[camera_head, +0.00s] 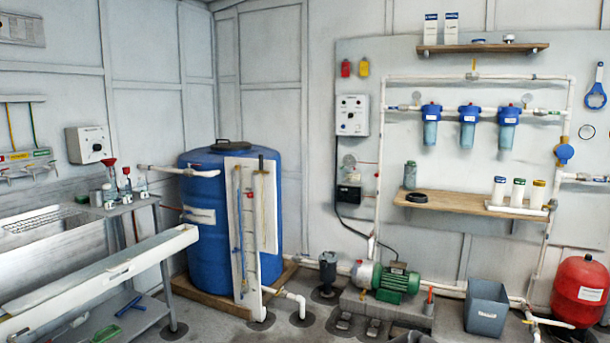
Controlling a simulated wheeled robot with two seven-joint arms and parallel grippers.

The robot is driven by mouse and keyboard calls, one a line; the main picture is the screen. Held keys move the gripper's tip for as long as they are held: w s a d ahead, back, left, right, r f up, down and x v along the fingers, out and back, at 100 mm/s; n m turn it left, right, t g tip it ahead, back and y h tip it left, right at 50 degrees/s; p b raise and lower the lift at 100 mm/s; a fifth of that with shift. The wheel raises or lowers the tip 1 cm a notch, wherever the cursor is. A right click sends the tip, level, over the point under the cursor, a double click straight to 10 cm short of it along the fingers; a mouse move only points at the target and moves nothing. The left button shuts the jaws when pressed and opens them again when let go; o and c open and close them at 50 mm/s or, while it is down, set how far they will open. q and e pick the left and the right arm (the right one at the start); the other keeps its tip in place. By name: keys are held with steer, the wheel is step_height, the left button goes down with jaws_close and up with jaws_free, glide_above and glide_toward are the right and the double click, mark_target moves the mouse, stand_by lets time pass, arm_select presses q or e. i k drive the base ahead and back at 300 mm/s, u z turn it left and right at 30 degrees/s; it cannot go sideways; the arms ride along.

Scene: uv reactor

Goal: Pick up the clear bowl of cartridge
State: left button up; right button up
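Three filter housings hang in a row from the white pipe on the back wall. Each has a blue head and a translucent bluish bowl: the left bowl (430,133), the middle bowl (467,134) and the right bowl (506,136). A separate grey-green, translucent-looking cylinder (410,176) stands upright at the left end of the wooden shelf (455,204) below them. I cannot tell which of these is the task's clear bowl, or whether a cartridge is inside.
A black ring (427,197) and several capped white cartridges (518,191) on a tray share the shelf. Below are a green pump (396,280), a grey bin (486,307) and a red tank (580,290). A blue barrel (206,257) and a bench stand left.

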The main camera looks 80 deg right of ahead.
mark_target(410, 175)
steer(key=z, duration=2.85)
steer(key=i, duration=2.35)
steer(key=u, duration=0.2)
steer(key=i, duration=2.15)
steer(key=z, duration=0.2)
